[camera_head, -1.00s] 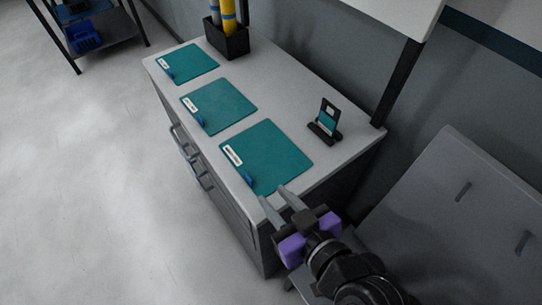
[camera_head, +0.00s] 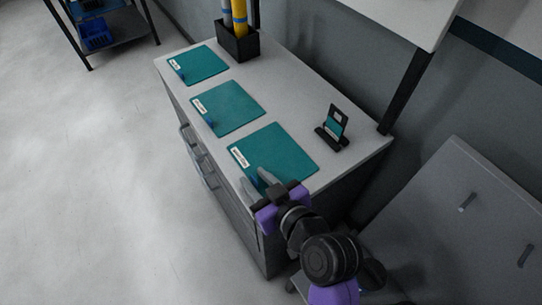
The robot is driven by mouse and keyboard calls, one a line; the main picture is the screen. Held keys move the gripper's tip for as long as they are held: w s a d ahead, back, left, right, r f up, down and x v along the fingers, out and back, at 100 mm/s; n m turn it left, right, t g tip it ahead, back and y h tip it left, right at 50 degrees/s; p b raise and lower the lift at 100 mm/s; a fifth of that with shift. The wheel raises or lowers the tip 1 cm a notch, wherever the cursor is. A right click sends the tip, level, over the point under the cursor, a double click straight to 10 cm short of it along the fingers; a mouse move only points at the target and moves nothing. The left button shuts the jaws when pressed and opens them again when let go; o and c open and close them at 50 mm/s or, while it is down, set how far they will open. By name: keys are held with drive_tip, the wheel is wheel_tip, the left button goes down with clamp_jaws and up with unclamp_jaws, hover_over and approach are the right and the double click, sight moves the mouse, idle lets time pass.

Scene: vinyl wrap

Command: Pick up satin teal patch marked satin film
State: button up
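Three flat teal patches lie in a row on the grey cabinet top: a far one (camera_head: 201,65), a middle one (camera_head: 232,108) and a near, largest one (camera_head: 283,150). Each has a small white label on its left side and a blue tab at its front edge. The label print is too small to read, so I cannot tell which is satin film. My gripper (camera_head: 256,181) is at the front-left edge of the near patch, its two grey fingers spread apart. One finger overlaps the patch and its blue tab in the picture; I cannot tell whether it touches.
A black box (camera_head: 237,42) with yellow and white rolls stands at the back. A shelf post (camera_head: 405,88) rises at the right edge. Floor is clear at left.

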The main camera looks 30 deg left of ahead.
clamp_jaws()
drive_tip(key=shift+r, duration=0.1)
